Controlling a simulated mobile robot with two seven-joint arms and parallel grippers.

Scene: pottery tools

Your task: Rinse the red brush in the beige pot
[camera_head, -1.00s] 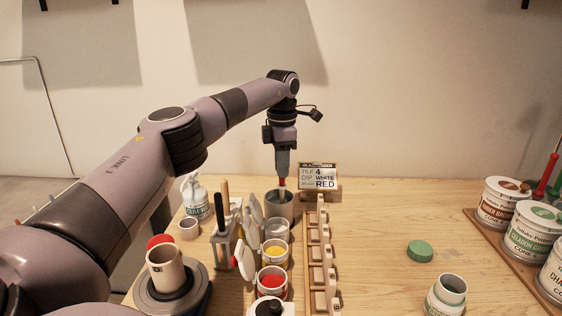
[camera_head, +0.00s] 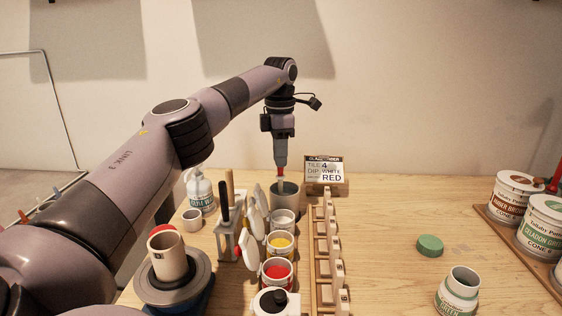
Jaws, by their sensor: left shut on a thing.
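My left gripper (camera_head: 280,163) points down at the back of the table. It is shut on the red brush (camera_head: 280,175), whose red part shows just below the fingers. The brush hangs upright, with its pale lower end at the mouth of a grey-beige pot (camera_head: 288,197) at the far end of a row of pots. The pot's front wall hides how deep the tip is. A beige cup (camera_head: 168,260) stands on a round turntable at the front left, apart from the gripper. My right gripper is not in view.
White, yellow (camera_head: 281,243) and red (camera_head: 277,271) pots stand in line before the grey-beige pot. A tool holder (camera_head: 229,240) is left of them, a wooden tile rack (camera_head: 313,250) right. A sign (camera_head: 325,172) stands behind. The table middle right is mostly clear.

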